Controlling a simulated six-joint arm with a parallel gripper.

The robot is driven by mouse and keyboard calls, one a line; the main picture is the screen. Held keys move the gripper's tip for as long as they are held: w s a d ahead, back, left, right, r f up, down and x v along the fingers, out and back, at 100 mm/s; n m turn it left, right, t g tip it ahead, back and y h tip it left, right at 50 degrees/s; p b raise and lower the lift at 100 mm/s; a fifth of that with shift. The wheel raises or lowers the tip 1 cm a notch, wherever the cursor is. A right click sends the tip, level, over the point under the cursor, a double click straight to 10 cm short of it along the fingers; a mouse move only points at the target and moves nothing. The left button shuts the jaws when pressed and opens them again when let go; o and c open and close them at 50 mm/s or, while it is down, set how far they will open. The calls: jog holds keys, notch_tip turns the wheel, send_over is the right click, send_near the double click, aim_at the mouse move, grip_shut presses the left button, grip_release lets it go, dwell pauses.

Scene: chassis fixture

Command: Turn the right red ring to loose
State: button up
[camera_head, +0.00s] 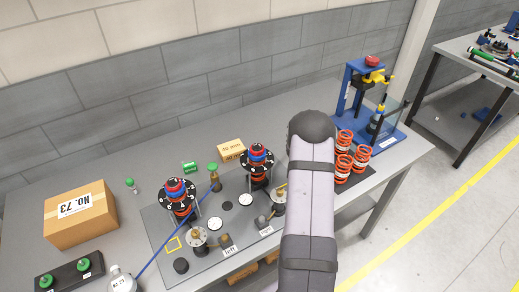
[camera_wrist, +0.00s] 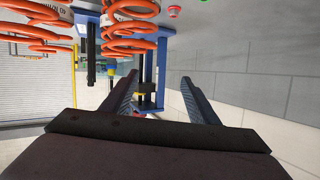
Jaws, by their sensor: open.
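The right strut assembly stands on the grey mat, with a red ring (camera_head: 258,148) near its blue-and-red top, above a black disc. The left assembly has a similar red-and-blue top (camera_head: 175,187). In the wrist view my gripper (camera_wrist: 158,77) has its two fingers wide apart with nothing held between them. In the head view my arm stands just right of the right assembly and hides the gripper. The wrist view shows neither ring; it faces the springs and the blue press.
Orange springs (camera_head: 343,162) stand right of my arm and fill the top of the wrist view (camera_wrist: 135,28). A blue press (camera_head: 352,90) stands behind them. A cardboard box (camera_head: 80,225) is at left. A blue cable (camera_head: 165,245) crosses the mat (camera_head: 215,262).

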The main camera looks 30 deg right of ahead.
jog(key=s+n, duration=0.1)
jog(key=s, duration=0.1)
jog(key=s+a+n+t, duration=0.1)
jog(key=s+n, duration=0.1)
jog(key=s+n+t, duration=0.1)
jog(key=s, duration=0.1)
jog(key=shift+a+r+n, duration=0.2)
jog(key=shift+a+n, duration=0.1)
jog(key=shift+n, duration=0.1)
jog(key=s+a+n+t+y, duration=0.1)
jog(key=s+a+n+t, duration=0.25)
jog(key=a, duration=0.35)
jog(key=n+t+y+b, duration=0.2)
jog(key=n+t+y, duration=0.3)
jog(key=y, duration=0.4)
send_near(260, 152)
jog(key=w+m, duration=0.2)
jog(key=shift+n+t, duration=0.25)
jog(key=shift+w+d+p, duration=0.2)
jog(key=shift+w+p, duration=0.25)
jog(key=shift+w, duration=0.6)
jog(key=shift+w+d+p, duration=0.15)
jog(key=shift+w+p, duration=0.35)
jog(key=shift+w, duration=0.55)
jog(key=shift+w+d+p, duration=0.2)
jog(key=shift+w+p, duration=0.25)
jog(key=shift+w, duration=0.65)
jog(key=shift+w+d+f, duration=0.15)
jog(key=shift+w+f, duration=0.05)
jog(key=shift+w, duration=0.55)
